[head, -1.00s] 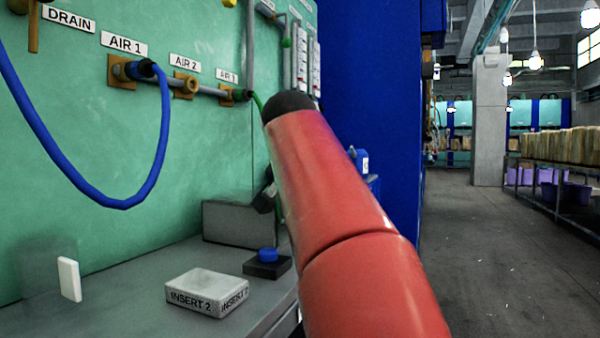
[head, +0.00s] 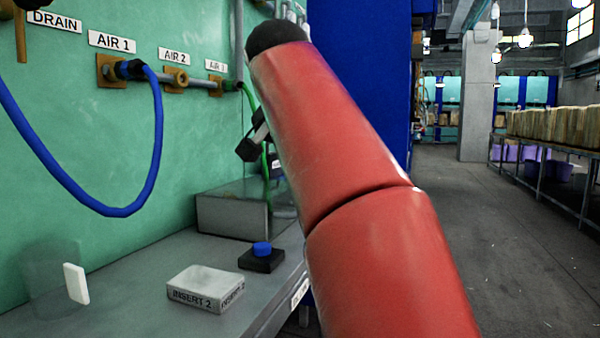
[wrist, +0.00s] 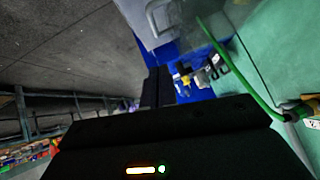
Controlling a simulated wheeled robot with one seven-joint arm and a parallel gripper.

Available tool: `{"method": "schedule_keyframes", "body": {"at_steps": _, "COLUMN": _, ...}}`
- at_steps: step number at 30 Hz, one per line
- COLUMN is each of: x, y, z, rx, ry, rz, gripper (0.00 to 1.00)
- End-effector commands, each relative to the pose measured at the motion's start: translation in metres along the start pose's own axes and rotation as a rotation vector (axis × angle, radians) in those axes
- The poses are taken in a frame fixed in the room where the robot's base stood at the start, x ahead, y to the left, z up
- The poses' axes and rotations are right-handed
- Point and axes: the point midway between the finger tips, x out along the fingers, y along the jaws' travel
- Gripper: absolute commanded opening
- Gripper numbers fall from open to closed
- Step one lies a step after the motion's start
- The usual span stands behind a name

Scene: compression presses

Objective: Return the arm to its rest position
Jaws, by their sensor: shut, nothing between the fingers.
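My red arm (head: 340,140) reaches up from the lower right of the head view, its black joint (head: 277,37) at the top. My gripper (head: 250,148) shows only in part behind the arm, as a dark shape in front of the green panel. In the wrist view its black fingers (wrist: 155,87) are together with nothing between them. A green hose (wrist: 238,72) runs past the fingers on the right side of the wrist view. Whether it touches my gripper I cannot tell.
A blue hose (head: 150,170) loops from the AIR 1 port on the green panel (head: 60,130). The grey bench (head: 130,265) carries the INSERT 2 block (head: 205,287), a blue button (head: 262,249) and a white plate (head: 76,283). Open floor (head: 450,200) lies at right.

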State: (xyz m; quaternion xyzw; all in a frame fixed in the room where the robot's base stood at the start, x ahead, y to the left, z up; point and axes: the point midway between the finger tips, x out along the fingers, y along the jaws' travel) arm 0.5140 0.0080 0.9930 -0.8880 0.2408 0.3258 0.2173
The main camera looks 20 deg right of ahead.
Motion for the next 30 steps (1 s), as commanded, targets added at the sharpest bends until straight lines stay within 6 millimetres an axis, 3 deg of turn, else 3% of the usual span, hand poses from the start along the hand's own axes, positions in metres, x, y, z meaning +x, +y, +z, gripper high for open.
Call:
{"method": "schedule_keyframes", "body": {"at_steps": 3, "x": -0.021, "y": -0.001, "z": -0.002, "rx": 0.001, "ry": 0.002, "rz": -0.003, "gripper": 0.0}}
{"method": "schedule_keyframes", "body": {"at_steps": 9, "x": -0.033, "y": 0.002, "z": -0.002, "rx": -0.001, "ry": -0.006, "rz": -0.001, "gripper": 0.0}}
{"method": "schedule_keyframes", "body": {"at_steps": 13, "x": -0.015, "y": 0.022, "z": -0.002, "rx": -0.029, "ry": -0.064, "rz": -0.006, "gripper": 0.0}}
{"method": "schedule_keyframes", "body": {"at_steps": 17, "x": 0.016, "y": 0.059, "z": 0.011, "rx": -0.097, "ry": -0.168, "rz": -0.04, "gripper": 0.0}}
{"method": "schedule_keyframes", "body": {"at_steps": 23, "x": 0.04, "y": 0.11, "z": 0.071, "rx": -0.237, "ry": -0.291, "rz": -0.136, "gripper": 0.0}}
{"method": "schedule_keyframes", "body": {"at_steps": 30, "x": 0.043, "y": 0.156, "z": 0.181, "rx": -0.424, "ry": -0.349, "rz": -0.219, "gripper": 0.0}}
